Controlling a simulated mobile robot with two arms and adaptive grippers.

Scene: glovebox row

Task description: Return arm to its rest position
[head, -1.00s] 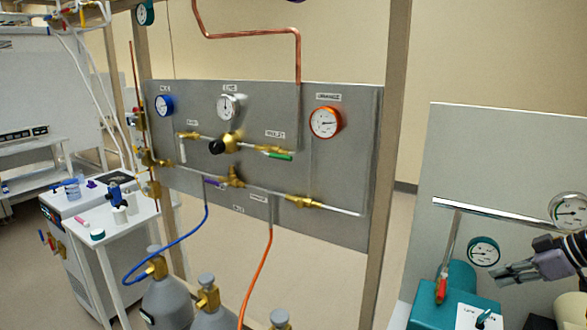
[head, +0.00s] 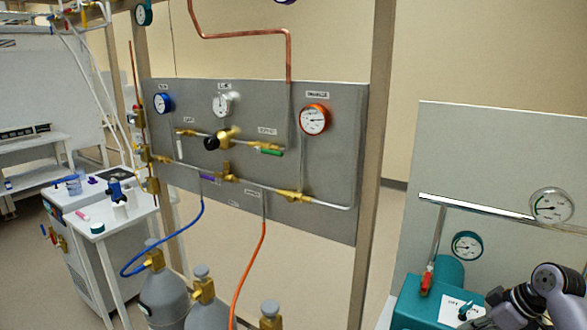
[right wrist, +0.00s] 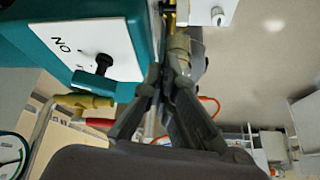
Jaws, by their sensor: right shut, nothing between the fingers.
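My right arm enters the head view at the lower right. Its gripper (head: 484,322) is low at the bottom edge, beside the teal machine (head: 446,277), and partly cut off. In the right wrist view my right gripper (right wrist: 163,72) has its dark fingers together with nothing between them. The teal machine's white label plate (right wrist: 85,38) and black knob (right wrist: 104,61) are to the left of the fingers there. My left gripper is not in view.
A red-handled valve (head: 427,283) stands on a pipe by the teal machine, with gauges (head: 467,246) on the panel behind. A grey gas panel (head: 338,170) stands left of it, with gas cylinders (head: 164,294) below. Floor shows between the cylinders and the teal machine.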

